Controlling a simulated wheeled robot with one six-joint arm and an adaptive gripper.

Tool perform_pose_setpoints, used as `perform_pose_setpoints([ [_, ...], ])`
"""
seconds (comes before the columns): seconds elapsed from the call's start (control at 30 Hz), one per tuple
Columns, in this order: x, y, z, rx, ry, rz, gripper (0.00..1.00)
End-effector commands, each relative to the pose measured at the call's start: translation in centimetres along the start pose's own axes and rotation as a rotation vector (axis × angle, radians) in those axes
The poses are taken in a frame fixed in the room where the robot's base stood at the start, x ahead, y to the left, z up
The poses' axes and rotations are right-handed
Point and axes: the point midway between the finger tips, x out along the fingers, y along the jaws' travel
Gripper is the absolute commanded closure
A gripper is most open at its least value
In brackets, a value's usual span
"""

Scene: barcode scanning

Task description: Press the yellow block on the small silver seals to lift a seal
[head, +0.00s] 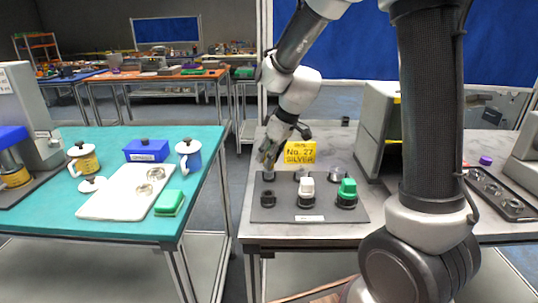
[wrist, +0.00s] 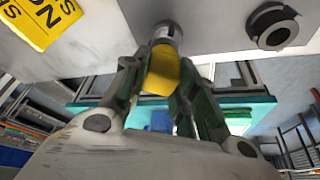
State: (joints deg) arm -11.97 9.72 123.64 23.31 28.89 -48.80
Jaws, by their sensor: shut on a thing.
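My gripper (head: 268,160) points down over the back left of a grey board (head: 284,214) on the right-hand table. In the wrist view my gripper's fingers are shut on the yellow block (wrist: 163,72). The block's far end meets or nearly meets a small silver cylinder (wrist: 166,33), seemingly a seal; I cannot tell whether they touch. In the head view the fingers hide the yellow block, and a silvery piece (head: 269,177) shows just under them. Two more small silvery pieces, middle (head: 301,173) and right (head: 337,174), stand along the board's back row.
The board's front row has an empty black holder (head: 267,199), a white block (head: 306,187) and a green block (head: 348,188) in black holders. A yellow "No. 27 SILVER" sign (head: 300,152) stands behind. A grey machine (head: 377,125) is to the right. A teal table (head: 125,228) lies left across a gap.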

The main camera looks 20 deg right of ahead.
Motion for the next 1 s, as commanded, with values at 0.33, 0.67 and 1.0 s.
perform_pose_setpoints([
  [0.33, 0.41, 0.0, 0.17, 0.001, 0.0, 0.0, 1.0],
  [0.67, 0.78, -0.01, 0.34, 0.002, -0.001, -0.001, 1.0],
  [1.0, 0.96, -0.01, 0.41, 0.001, -0.001, -0.001, 1.0],
])
